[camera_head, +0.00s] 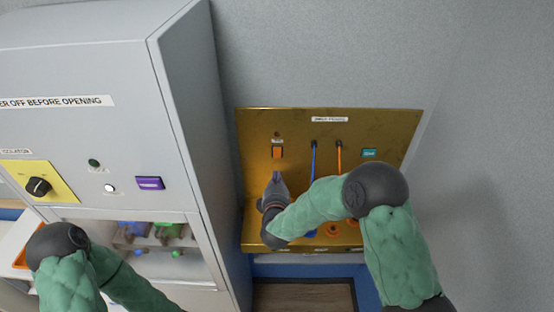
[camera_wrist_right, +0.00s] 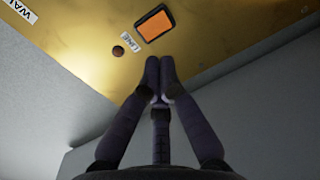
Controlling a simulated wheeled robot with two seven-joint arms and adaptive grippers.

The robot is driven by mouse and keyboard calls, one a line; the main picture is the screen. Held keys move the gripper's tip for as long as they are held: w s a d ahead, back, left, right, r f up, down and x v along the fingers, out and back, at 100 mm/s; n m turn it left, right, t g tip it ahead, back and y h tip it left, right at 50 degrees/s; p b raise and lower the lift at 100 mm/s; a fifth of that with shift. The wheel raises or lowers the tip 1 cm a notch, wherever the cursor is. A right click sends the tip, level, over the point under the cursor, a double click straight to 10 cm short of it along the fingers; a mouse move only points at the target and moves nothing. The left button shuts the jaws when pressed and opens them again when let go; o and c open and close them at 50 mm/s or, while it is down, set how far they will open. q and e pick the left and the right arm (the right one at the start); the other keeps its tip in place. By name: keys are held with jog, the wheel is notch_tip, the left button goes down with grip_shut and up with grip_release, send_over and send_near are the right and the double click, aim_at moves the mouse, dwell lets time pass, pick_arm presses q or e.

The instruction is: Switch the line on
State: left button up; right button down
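An orange rocker switch (camera_head: 277,152) in a dark frame sits at the upper left of the brass panel (camera_head: 255,125). In the right wrist view the orange switch (camera_wrist_right: 153,24) is beside a small white label (camera_wrist_right: 130,43) that appears to read LINE. A small dark round lamp (camera_wrist_right: 118,51) is beside the label. My right gripper (camera_head: 277,176) is just below the switch in the head view. In the right wrist view the right gripper (camera_wrist_right: 160,65) has its fingertips together and empty, apparently short of the switch. My left gripper is out of view; only its arm shows at lower left.
A grey cabinet (camera_head: 100,65) stands left of the panel, with a black rotary knob (camera_head: 38,187) on a yellow plate and a purple button (camera_head: 150,183). Blue (camera_head: 314,160) and orange (camera_head: 339,155) rods and a teal display (camera_head: 369,153) are right of the switch.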

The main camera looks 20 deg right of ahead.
aim_at(277, 155)
jog(key=p+x, duration=0.2)
jog(key=x, duration=0.8)
